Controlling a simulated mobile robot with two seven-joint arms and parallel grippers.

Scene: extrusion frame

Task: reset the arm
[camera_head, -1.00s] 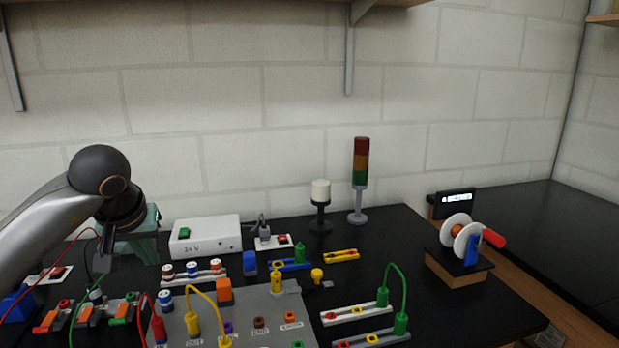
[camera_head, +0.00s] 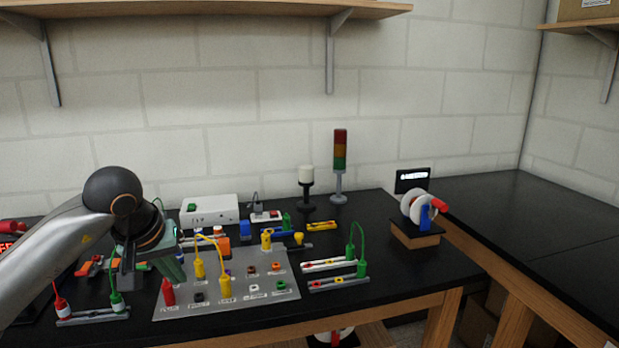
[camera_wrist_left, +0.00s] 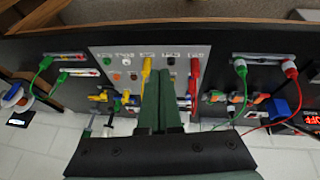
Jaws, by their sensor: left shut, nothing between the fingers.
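My left arm comes in from the left in the head view. Its gripper (camera_head: 176,266) is over the left part of the bench, beside the grey panel (camera_head: 245,310) with its coloured sockets and plugs. In the left wrist view the two dark green fingers (camera_wrist_left: 160,92) lie together, shut and empty, with the panel (camera_wrist_left: 110,54) beyond their tips. Whether the fingertips touch anything below cannot be told. My right gripper is in no view.
A white 24 V box (camera_head: 210,211), a signal tower (camera_head: 340,163) and a white beacon (camera_head: 306,182) stand at the back. A reel on a wooden block (camera_head: 415,238) is at the right. Cabled plug strips (camera_head: 92,318) are at front left. The right bench (camera_head: 530,215) is clear.

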